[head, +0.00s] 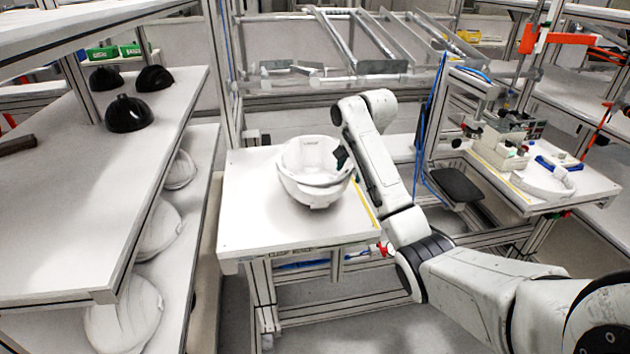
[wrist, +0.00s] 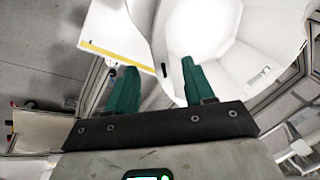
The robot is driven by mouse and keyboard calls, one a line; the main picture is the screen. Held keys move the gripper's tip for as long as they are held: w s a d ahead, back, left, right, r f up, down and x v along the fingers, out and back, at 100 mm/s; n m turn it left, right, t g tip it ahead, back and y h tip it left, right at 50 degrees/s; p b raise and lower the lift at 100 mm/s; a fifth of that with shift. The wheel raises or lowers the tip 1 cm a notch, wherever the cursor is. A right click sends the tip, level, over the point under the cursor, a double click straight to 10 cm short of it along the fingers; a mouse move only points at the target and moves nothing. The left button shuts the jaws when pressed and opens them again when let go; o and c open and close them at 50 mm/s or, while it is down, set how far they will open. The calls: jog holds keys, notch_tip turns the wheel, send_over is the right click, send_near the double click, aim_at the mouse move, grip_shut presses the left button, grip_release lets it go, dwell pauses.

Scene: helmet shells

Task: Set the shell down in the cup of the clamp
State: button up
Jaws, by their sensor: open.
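A white helmet shell (head: 308,158) stands with its hollow side up on the bench at the centre of the head view. It fills the upper right of the wrist view (wrist: 235,45). A lower pale band shows under it; I cannot tell whether this is the clamp's cup or part of the shell. My gripper (head: 343,160) is at the shell's right rim. In the wrist view my two green fingers (wrist: 160,65) are apart, and the shell's edge appears to lie between them. I cannot tell whether either finger touches it.
The white bench top (head: 245,215) is clear around the shell. A shelf rack on the left holds black domes (head: 128,114) on top and white shells (head: 160,228) below. A right-hand bench carries a pale curved part (head: 545,180). A blue cable (head: 424,140) hangs behind my arm.

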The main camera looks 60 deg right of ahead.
aim_at(346, 180)
jog(key=x, duration=0.5)
jog(key=shift+a, duration=0.2)
jog(key=shift+c, duration=0.3)
grip_shut()
jog(key=shift+r, duration=0.15)
